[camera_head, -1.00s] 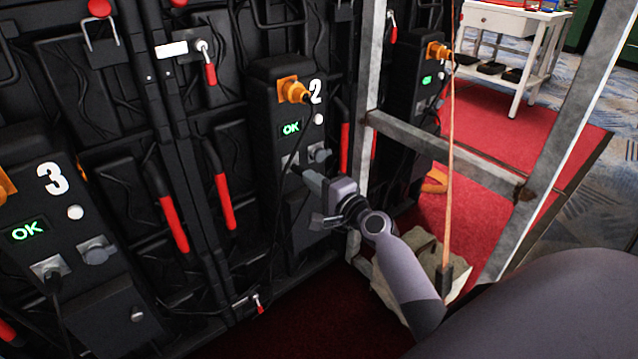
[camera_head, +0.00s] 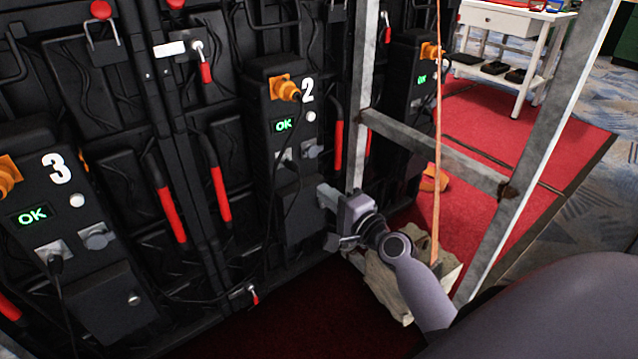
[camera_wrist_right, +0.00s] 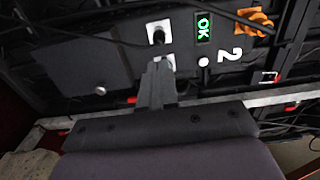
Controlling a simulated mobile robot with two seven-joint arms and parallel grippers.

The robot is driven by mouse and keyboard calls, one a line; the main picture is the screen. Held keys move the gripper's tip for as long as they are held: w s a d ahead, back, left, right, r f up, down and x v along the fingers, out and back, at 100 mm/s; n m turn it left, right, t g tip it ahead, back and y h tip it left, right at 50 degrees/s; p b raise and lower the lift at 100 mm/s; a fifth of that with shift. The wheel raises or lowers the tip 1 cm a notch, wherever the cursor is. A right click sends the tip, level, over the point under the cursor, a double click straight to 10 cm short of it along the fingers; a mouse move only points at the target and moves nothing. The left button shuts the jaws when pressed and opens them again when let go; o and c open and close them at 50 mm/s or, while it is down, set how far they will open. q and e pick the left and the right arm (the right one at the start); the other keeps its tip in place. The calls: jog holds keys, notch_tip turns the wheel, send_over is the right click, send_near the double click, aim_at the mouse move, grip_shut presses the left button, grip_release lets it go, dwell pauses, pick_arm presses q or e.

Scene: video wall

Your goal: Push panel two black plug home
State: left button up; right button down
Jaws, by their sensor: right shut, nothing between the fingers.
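Panel two (camera_head: 288,205) is a black box on the wall, marked with a white 2, and its display (camera_head: 284,125) reads a green OK. Its black plug (camera_head: 285,156) sits in a pale square socket below the display, with a black cable running from it. In the right wrist view the plug (camera_wrist_right: 157,36) shows in its socket, beyond my fingertips. My right gripper (camera_head: 324,192) is shut and empty, apart from the plug, below and to the right of it in the head view. It also shows in the wrist view (camera_wrist_right: 157,72). My left gripper is out of view.
Panel three (camera_head: 85,265) at left also reads OK. A grey metal frame (camera_head: 430,150) stands right beside my right gripper. An orange cord (camera_head: 437,120) hangs in front of it. A beige bag (camera_head: 385,290) lies below. A white table (camera_head: 500,30) stands far back.

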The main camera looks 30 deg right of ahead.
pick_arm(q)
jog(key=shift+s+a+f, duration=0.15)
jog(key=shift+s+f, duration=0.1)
pick_arm(e)
jog(key=shift+s+d, duration=0.2)
jog(key=shift+s, duration=2.5)
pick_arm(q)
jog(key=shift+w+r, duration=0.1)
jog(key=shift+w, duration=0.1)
